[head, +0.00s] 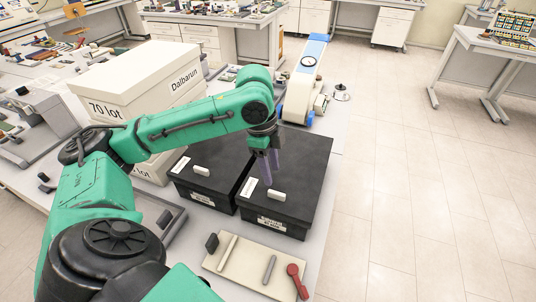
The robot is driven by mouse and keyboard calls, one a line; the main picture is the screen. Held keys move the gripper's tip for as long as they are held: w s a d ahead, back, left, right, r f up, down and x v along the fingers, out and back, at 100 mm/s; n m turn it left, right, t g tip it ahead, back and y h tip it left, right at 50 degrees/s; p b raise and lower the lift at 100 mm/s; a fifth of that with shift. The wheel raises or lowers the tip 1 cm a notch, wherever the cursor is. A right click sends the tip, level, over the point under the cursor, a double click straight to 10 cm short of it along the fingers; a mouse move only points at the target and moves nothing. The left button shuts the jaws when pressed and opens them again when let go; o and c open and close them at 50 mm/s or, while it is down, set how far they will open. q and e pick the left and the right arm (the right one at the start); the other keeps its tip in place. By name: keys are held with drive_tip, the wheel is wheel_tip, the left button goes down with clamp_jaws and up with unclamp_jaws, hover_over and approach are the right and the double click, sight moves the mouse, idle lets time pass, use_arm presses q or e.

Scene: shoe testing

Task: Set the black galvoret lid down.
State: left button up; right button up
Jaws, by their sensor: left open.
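Two black boxes with black lids stand side by side on the table. The right box's lid (305,160) lies on its box and looks level, with a white handle (276,196) near its front. The left box's lid (213,158) has a similar white handle (201,171). The front labels are too small to read surely, so I cannot tell which lid is the galvoret one. My left gripper (269,176) points down over the right lid, just behind its handle. It is open and empty, and its fingers hide a little of the lid. My right gripper is out of view.
White lidded boxes (140,80) marked "70 lot" and "Dalbarun" stand behind my left arm. A white and blue machine with a dial (305,75) stands behind the black boxes. A beige board (245,272) with several tools lies in front. Open floor lies right.

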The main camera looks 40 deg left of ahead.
use_arm(q)
wheel_tip(320, 180, up, 7)
drive_tip(key=a, duration=0.1)
drive_tip(key=shift+s, duration=0.2)
drive_tip(key=shift+f, duration=0.15)
